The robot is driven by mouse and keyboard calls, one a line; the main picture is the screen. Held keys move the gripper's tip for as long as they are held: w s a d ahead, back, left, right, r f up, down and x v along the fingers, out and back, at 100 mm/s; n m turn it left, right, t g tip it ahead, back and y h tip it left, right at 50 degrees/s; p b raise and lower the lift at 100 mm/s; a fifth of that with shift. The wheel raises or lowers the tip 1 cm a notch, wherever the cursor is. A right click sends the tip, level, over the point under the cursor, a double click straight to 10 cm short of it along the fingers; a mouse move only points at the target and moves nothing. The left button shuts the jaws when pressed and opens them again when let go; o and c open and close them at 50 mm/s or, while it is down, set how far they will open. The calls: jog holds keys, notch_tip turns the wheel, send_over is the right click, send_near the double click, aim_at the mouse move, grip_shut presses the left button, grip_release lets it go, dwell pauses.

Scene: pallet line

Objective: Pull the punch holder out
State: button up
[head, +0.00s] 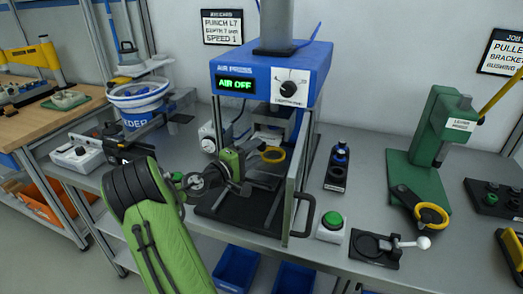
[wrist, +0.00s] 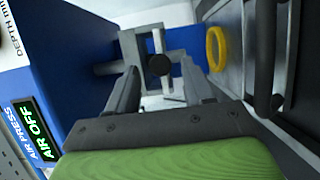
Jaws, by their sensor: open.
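The air press (head: 270,66) has a blue head, a lit "AIR OFF" sign and a dark base. A yellow ring handle (head: 273,154) shows inside its frame; I take it for part of the punch holder, but its body is mostly hidden. My gripper (head: 256,152) is inside the press opening, left of the ring. In the wrist view my gripper (wrist: 161,68) is open, with a grey block and dark round knob (wrist: 159,65) visible between and beyond the fingers. The yellow ring (wrist: 215,48) is just right of the right finger. I cannot tell whether anything touches.
The press guard with its black handle (head: 304,214) stands close on the right. A green button box (head: 331,225), a black stand (head: 338,166) and a green lever press (head: 432,140) are farther right.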

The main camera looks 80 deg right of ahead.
aim_at(260, 148)
jog(key=x, duration=0.3)
jog(key=shift+s+d, duration=0.15)
jog(key=shift+d, duration=0.25)
grip_shut()
